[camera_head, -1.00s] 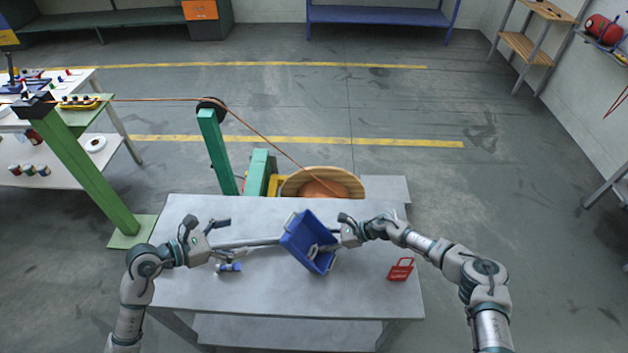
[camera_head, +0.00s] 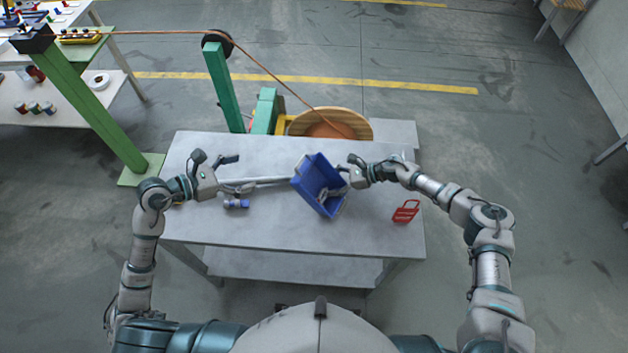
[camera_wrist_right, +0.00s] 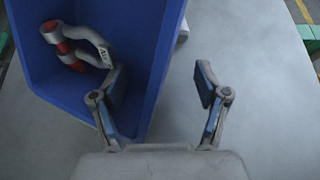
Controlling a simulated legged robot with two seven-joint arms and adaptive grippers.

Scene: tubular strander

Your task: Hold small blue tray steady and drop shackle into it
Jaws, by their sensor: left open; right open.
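The small blue tray (camera_head: 312,173) sits askew near the middle of the grey table. The shackle (camera_wrist_right: 92,38), grey with red ends, lies inside the tray in the right wrist view. My right gripper (camera_head: 342,172) is at the tray's right side, open. My left gripper (camera_head: 238,173) is open over the table, left of the tray. A grey bar-like shape (camera_head: 268,181) spans from near it towards the tray.
A red tag-like object (camera_head: 406,211) lies on the table (camera_head: 300,232) at right. A wooden reel (camera_head: 355,123) and green posts (camera_head: 224,88) stand beyond the table. The table's front is clear.

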